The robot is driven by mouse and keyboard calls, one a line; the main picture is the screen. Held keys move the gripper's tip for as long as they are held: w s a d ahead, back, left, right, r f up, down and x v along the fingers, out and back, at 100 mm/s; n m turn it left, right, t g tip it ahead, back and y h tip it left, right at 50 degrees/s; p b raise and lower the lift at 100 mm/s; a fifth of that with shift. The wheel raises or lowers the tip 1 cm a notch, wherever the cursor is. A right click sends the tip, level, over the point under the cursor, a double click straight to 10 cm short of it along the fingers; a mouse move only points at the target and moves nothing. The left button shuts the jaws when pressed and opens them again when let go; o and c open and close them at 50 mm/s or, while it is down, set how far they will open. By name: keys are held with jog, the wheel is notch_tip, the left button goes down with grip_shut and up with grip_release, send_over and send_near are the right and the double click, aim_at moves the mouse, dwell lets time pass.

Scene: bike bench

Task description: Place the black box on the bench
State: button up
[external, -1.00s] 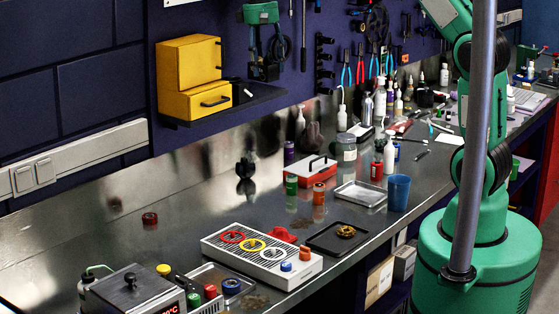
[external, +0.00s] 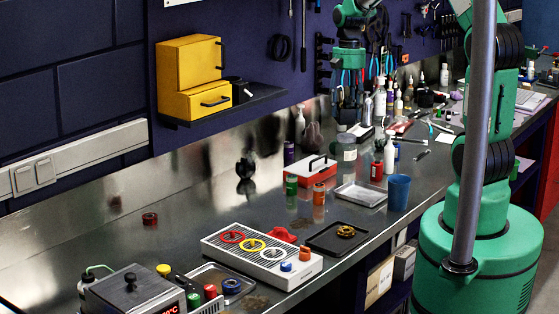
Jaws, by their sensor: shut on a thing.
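My gripper (external: 348,112) is in the external view, pointing down, high in front of the tool wall and above the back of the bench (external: 190,215). It is shut on a dark thing, taken to be the black box; its outline is hard to tell from the dark fingers. The held thing looks clear of the bench top. The bench is a long steel counter along the wall.
A wall shelf (external: 270,95) holds a yellow cabinet (external: 190,75) and small dark items. Near my gripper stand several bottles (external: 380,100) and a jar (external: 347,150). A red toolbox (external: 306,172), blue cup (external: 399,192) and trays lie forward. Bench's left middle is fairly clear.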

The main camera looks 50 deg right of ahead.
jog(key=s+d+f+m, duration=0.1)
jog(key=s+f+m, duration=0.2)
jog(key=s, duration=0.6)
jog(key=s+d+f+m+p, duration=0.1)
jog(key=s+f, duration=0.4)
jog(key=s, duration=0.5)
jog(key=s+d+f+m+p, duration=0.1)
jog(key=s+d+f+m, duration=0.1)
jog(key=s+f+m, duration=0.3)
jog(key=shift+s+d+m+t, duration=0.2)
jog(key=shift+s+m, duration=0.05)
jog(key=shift+s, duration=0.95)
jog(key=shift+s+d+m+t, duration=0.15)
jog(key=shift+s+m+t, duration=0.1)
jog(key=shift+s, duration=0.95)
jog(key=shift+w, duration=0.1)
jog(key=w+d, duration=0.3)
jog(key=w, duration=0.1)
jog(key=w+d+f, duration=0.1)
jog(key=w+d, duration=0.6)
jog(key=shift+w+d+f+b, duration=0.3)
jog(key=shift+w, duration=0.1)
jog(key=shift+f, duration=1.75)
